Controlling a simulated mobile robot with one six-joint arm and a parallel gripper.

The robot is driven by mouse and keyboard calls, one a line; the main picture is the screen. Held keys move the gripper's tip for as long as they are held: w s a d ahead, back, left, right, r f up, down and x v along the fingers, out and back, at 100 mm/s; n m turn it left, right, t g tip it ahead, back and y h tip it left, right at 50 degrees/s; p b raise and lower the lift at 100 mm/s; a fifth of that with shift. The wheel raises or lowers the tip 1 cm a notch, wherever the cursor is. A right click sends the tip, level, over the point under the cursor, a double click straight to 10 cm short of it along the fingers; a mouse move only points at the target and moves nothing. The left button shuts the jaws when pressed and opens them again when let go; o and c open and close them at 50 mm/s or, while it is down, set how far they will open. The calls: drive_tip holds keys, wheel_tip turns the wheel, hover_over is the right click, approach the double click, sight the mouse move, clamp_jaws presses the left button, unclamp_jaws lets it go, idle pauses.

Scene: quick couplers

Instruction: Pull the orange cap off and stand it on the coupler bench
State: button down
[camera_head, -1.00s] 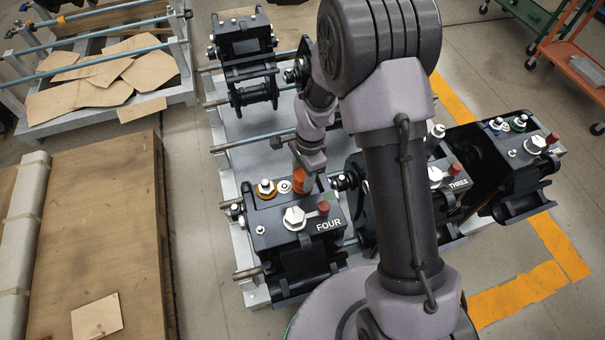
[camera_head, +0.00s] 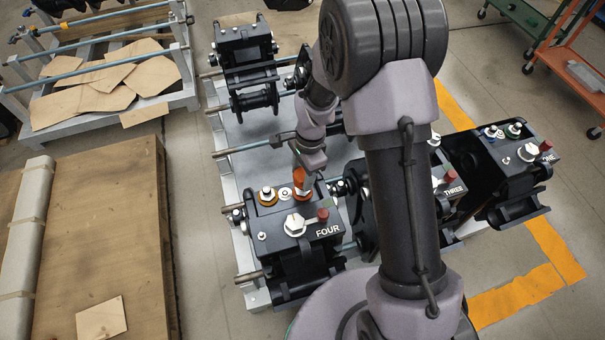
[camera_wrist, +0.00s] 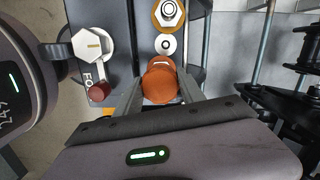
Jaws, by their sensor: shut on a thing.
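The orange cap (camera_head: 299,177) is between the fingers of my gripper (camera_head: 307,170), above the top of the black block marked FOUR (camera_head: 272,232). A coupler with an orange-brown ring (camera_head: 303,196) shows just below the cap, which looks raised off it. In the wrist view the cap (camera_wrist: 160,84) fills the space between my two fingers (camera_wrist: 160,80), and my gripper is shut on it. The cap hides what lies directly under it there. I cannot tell which surface is the coupler bench.
Beside the cap are a white ring (camera_head: 285,193) and a brass-ringed coupler (camera_head: 268,196). A white hex knob (camera_head: 294,224) and a red knob (camera_head: 322,214) stand on the same block. A wooden-topped bench (camera_head: 95,240) on the left is mostly clear, with one cardboard piece.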

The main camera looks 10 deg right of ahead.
sight(301, 175)
drive_tip(key=shift+r, duration=0.1)
wheel_tip(301, 175, up, 4)
drive_tip(key=p, duration=0.3)
idle(0.3)
